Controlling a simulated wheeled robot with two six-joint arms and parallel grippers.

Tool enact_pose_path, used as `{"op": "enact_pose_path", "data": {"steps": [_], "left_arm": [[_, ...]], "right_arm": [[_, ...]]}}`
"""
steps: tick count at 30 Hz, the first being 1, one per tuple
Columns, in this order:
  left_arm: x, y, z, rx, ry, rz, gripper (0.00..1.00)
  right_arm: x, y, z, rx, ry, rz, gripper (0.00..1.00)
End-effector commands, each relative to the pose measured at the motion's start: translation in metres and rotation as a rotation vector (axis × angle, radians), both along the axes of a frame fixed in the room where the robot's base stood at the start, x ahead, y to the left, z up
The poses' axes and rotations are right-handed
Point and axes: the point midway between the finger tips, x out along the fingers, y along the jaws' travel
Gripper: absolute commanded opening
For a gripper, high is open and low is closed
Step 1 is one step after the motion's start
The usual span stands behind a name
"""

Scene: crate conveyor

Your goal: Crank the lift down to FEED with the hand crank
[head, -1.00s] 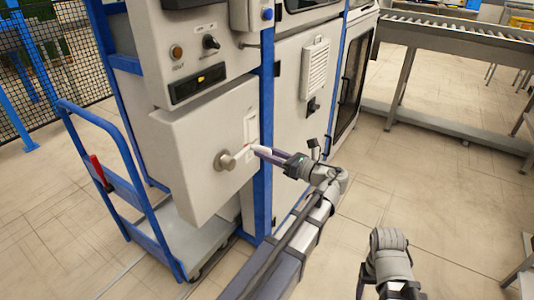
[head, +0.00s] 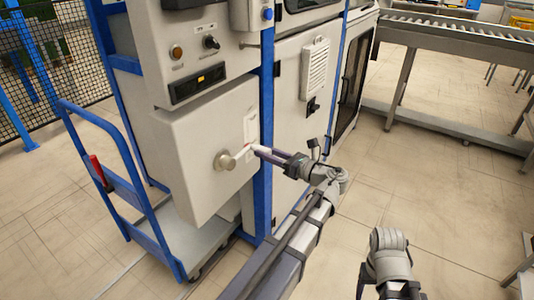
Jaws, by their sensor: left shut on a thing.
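The hand crank (head: 226,160) has a round metal hub on the front of the pale grey machine box (head: 190,145), with a short arm and grip reaching right from it. My left gripper (head: 259,150) is at the grip's end, just right of the hub, and is shut on the crank's handle. The fingers partly hide the handle. A narrow upright scale plate (head: 250,125) is above the gripper; its markings are too small to read. My right arm shows at the lower right, but I cannot make out its gripper.
A control panel (head: 196,58) with a knob and a small amber display is above the box. A blue-framed cart (head: 128,205) stands at the left. A blue post (head: 264,195) stands close beside my left arm. A roller conveyor (head: 455,32) is at the back right. The floor between is clear.

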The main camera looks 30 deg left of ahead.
Motion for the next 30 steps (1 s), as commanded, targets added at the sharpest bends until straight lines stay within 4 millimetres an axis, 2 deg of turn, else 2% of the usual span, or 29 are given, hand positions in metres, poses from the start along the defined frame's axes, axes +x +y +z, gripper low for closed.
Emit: {"op": "enact_pose_path", "data": {"steps": [9,12,24,25,30], "left_arm": [[-0.004,0.000,0.031,-0.016,-0.237,-0.001,0.00],[-0.007,0.001,0.038,-0.017,-0.259,0.000,0.00],[-0.008,0.001,0.039,-0.014,-0.255,0.000,0.00],[-0.008,0.001,0.039,-0.015,-0.255,0.000,0.40],[-0.008,0.001,0.038,-0.017,-0.255,0.000,0.59]], "right_arm": [[0.000,0.001,0.030,0.004,0.001,-0.001,0.67],[-0.001,0.001,0.036,0.006,0.002,-0.002,0.67],[-0.001,0.001,0.036,0.007,0.002,-0.002,0.67],[-0.001,0.001,0.036,0.007,0.002,-0.002,0.67],[-0.001,0.001,0.036,0.007,0.002,-0.002,0.67]]}}
